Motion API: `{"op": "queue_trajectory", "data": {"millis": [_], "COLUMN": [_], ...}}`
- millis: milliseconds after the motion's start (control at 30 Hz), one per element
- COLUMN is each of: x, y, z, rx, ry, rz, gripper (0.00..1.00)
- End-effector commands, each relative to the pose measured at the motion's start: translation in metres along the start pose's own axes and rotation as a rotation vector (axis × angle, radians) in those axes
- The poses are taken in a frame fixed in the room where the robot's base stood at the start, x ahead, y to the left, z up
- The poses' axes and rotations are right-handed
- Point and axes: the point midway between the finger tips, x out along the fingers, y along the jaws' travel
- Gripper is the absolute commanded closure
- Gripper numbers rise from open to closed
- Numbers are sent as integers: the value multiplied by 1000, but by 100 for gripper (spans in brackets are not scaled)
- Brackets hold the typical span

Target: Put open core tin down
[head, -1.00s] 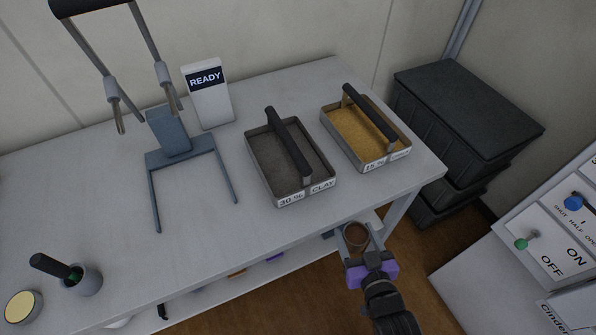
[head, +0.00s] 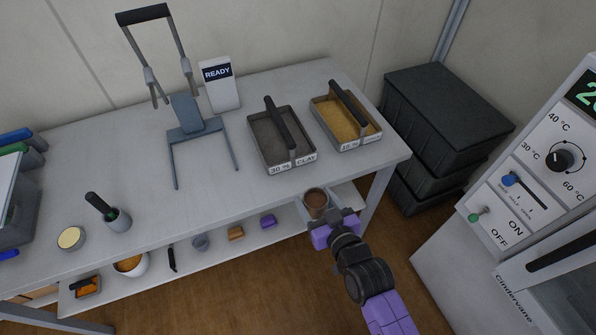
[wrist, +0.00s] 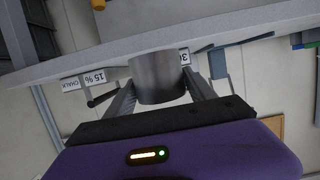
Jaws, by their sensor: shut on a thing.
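The open core tin (head: 316,201) is a small round grey tin with brown soil showing in its open top. My gripper (head: 320,214) is shut on it, just off the front edge of the white bench (head: 255,200). The tin looks about upright. In the wrist view the tin (wrist: 157,78) sits between the two fingers of my gripper (wrist: 158,90), with the bench edge (wrist: 230,30) behind it. The tin's underside is hidden in the head view.
A clay tray (head: 268,156) and a chalk tray (head: 328,121) stand at the bench's right end. The bench front is clear. Black crates (head: 440,115) stand right.

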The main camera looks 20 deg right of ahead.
Motion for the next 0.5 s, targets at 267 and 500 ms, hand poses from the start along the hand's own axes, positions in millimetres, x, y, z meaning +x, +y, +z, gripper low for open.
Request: {"op": "queue_trajectory", "data": {"millis": [267,500], "x": [56,73], "y": [1,0], "z": [-19,-24], "rx": [0,0], "ry": [2,3], "rz": [1,1], "gripper": [92,92]}}
